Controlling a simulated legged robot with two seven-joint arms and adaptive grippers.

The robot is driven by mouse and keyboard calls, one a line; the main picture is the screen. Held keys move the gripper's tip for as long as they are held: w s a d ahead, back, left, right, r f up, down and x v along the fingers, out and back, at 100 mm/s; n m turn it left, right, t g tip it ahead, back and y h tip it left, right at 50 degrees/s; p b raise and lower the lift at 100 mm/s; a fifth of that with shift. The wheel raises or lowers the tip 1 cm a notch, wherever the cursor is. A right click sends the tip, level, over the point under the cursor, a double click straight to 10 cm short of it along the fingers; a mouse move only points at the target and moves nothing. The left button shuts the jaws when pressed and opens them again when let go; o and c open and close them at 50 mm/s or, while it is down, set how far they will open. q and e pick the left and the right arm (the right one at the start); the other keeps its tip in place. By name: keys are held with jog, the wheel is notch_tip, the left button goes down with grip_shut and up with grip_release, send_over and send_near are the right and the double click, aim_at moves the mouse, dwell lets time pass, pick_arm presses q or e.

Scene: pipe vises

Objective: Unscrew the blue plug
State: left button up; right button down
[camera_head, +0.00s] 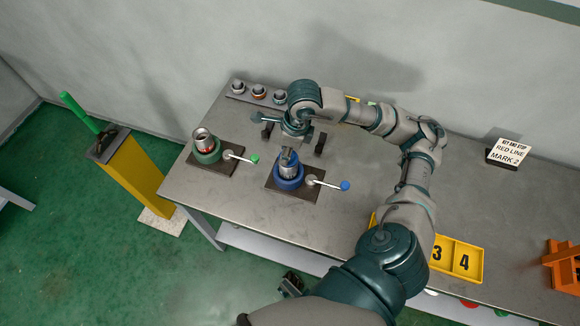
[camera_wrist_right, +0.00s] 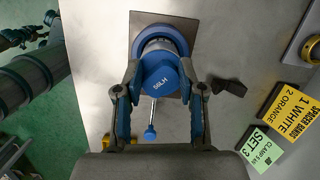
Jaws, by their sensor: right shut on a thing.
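My right gripper (camera_head: 289,153) is above this vise. Its two fingers (camera_wrist_right: 160,85) are shut on the plug from both sides. In the head view the gripper hides most of the plug. The vise's lever with a blue knob (camera_head: 344,186) points right; the knob also shows below the plug in the right wrist view (camera_wrist_right: 150,133). A dark shape at the bottom (camera_head: 291,284) seems to be my left gripper, jaws unclear.
A green vise (camera_head: 207,151) with another pipe stands left of the blue one. A rack with several fittings (camera_head: 259,93) is at the back. A yellow numbered tray (camera_head: 457,261) and a sign (camera_head: 510,152) are on the right. Yellow and green label cards (camera_wrist_right: 293,108) lie nearby.

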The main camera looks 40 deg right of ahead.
jog(key=shift+w+r+m, duration=0.1)
jog(key=shift+r+m, duration=0.05)
jog(key=shift+m, duration=0.65)
jog(key=m+p, duration=0.1)
jog(key=m, duration=0.2)
jog(key=shift+r+t+h, duration=0.1)
jog(key=shift+t+h, duration=0.2)
jog(key=shift+h, duration=0.1)
jog(key=shift+d+m, duration=0.1)
jog(key=shift+m, duration=0.8)
jog(key=m+h+p, duration=0.1)
jog(key=m, duration=0.2)
jog(key=shift+d+m, duration=0.1)
jog(key=shift+m, duration=0.7)
jog(key=c, duration=0.8)
grip_release()
jog(key=shift+c, duration=0.2)
jog(key=shift+o, duration=0.4)
